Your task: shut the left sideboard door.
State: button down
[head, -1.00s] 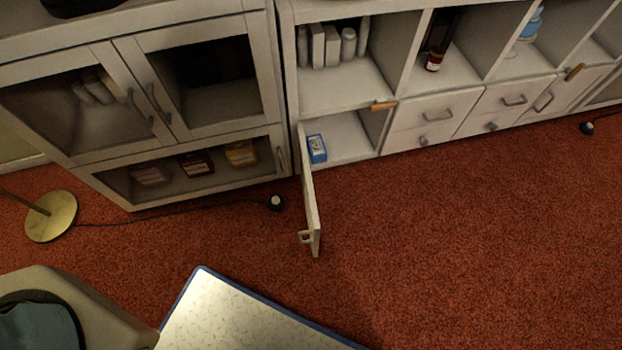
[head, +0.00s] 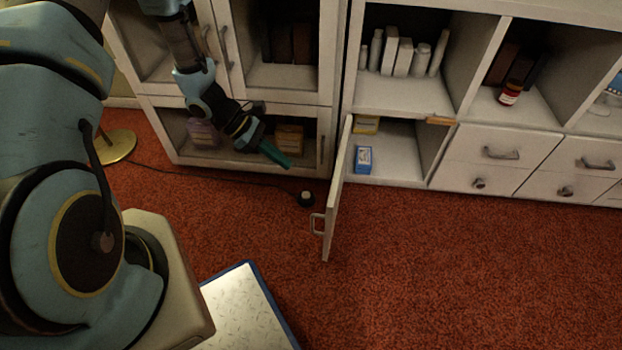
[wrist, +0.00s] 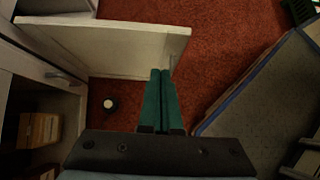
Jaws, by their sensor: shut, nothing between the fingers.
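The left sideboard door (head: 338,195) stands wide open, sticking out over the red carpet from its hinge at the sideboard's left edge. Its metal handle (head: 318,224) is on the side facing left. The open compartment (head: 395,165) holds a blue and white box (head: 363,159) and a yellow box (head: 366,125). My gripper (head: 288,163) is shut and empty, left of the door and in front of the glass cabinet. In the wrist view the green fingers (wrist: 161,72) lie together, overlapping the pale door panel (wrist: 115,48) in the picture; I cannot tell whether they touch it.
A glass-fronted cabinet (head: 290,105) stands left of the sideboard. A small black round object (head: 306,199) with a cord lies on the carpet near the door. A blue-edged pale mat (head: 240,310) lies at the front. A brass lamp base (head: 117,146) is at left. Carpet right of the door is clear.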

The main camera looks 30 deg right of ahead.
jog(key=s+d+r+x, duration=0.1)
jog(key=r+x, duration=0.1)
jog(key=x, duration=1)
jog(key=shift+d+b, duration=0.2)
jog(key=shift+b, duration=0.2)
jog(key=shift+s+d, duration=0.1)
jog(key=shift+s, duration=0.15)
